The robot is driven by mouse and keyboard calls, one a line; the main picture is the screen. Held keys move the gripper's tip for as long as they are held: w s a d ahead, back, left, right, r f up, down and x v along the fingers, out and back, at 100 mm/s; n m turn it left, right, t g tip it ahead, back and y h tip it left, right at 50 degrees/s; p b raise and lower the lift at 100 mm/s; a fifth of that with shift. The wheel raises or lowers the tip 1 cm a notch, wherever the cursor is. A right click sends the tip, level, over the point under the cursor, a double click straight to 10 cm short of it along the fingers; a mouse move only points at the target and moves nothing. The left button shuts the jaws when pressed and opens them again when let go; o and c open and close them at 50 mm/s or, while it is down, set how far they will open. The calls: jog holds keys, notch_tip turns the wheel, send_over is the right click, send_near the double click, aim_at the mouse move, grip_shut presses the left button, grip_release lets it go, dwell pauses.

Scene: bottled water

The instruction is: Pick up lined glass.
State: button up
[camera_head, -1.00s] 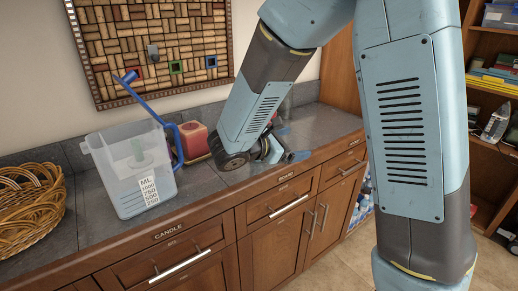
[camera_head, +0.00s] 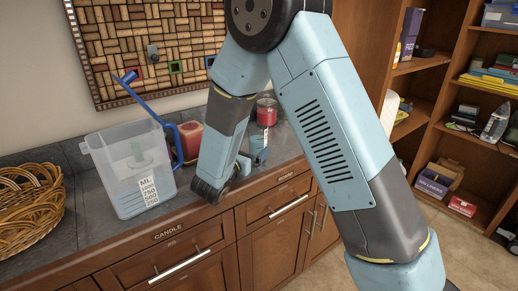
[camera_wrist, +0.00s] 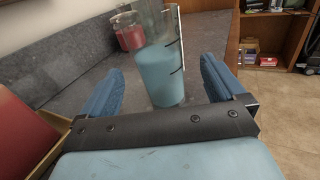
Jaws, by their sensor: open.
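The lined glass (camera_wrist: 164,72) is a clear upright glass with blue liquid and short black lines on its side. In the wrist view it stands on the dark counter, straight ahead between my open fingers, with its top cut off by the frame. My gripper (camera_wrist: 160,66) is open, with a blue finger to each side of the glass and a visible gap on both sides. In the head view my gripper (camera_head: 247,164) is low over the counter, partly hidden by my wrist, and the glass (camera_head: 258,143) shows just beyond it.
A red jar candle (camera_head: 266,110) stands behind the glass. Shelves (camera_head: 470,120) stand right. The counter front edge is close to my wrist.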

jog(key=shift+x, duration=3.75)
jog(key=shift+a, duration=0.2)
jog(key=c, duration=1.3)
